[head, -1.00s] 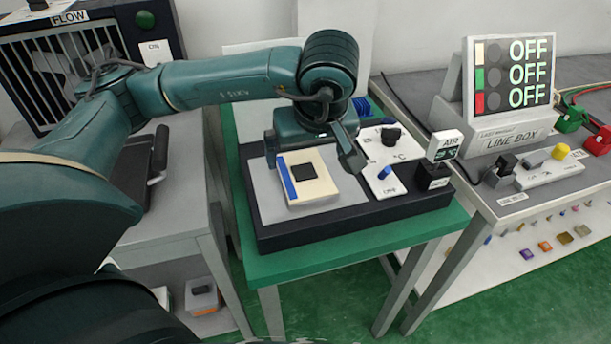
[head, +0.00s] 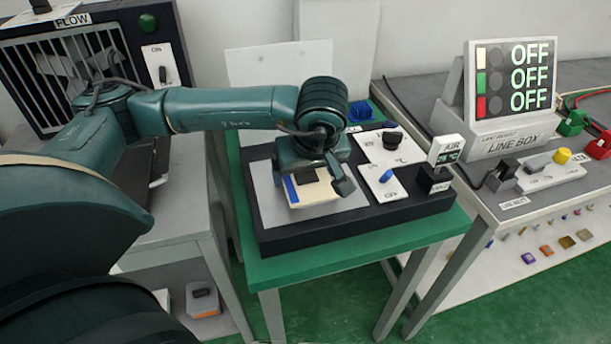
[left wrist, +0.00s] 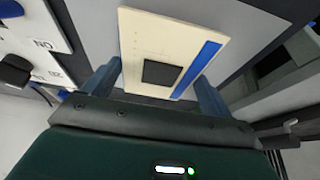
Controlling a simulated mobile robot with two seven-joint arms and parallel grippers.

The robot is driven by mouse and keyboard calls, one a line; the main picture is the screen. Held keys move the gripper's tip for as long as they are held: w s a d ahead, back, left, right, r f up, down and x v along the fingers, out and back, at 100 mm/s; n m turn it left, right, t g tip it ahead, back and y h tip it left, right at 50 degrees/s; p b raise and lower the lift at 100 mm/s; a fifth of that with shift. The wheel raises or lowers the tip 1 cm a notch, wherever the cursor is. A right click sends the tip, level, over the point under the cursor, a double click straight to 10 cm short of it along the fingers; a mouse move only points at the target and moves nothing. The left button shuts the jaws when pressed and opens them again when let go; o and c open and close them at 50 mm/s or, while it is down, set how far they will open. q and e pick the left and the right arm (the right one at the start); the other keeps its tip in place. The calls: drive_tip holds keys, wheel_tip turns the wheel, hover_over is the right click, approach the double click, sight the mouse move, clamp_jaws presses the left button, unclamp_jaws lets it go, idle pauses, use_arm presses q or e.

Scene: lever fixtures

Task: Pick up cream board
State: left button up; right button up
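The cream board (head: 318,194) lies on a grey plate (head: 263,192) on the dark base of the green table. It has a blue stripe along one side and a dark square on top. My left gripper (head: 315,186) is right over the board and hides its far part in the head view. In the left wrist view the board (left wrist: 150,35) reaches between the two fingers of my left gripper (left wrist: 159,73). The fingers are apart, one on each side, with small gaps visible. My right gripper is not in view.
A panel with a blue knob (head: 386,176) and one with a black knob (head: 393,139) sit just right of the gripper. An AIR sign block (head: 433,179) stands at the base's right end. The line box (head: 497,136) is on the right bench.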

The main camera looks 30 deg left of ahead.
use_arm(q)
drive_tip(key=c, duration=0.6)
drive_tip(key=shift+c, duration=0.2)
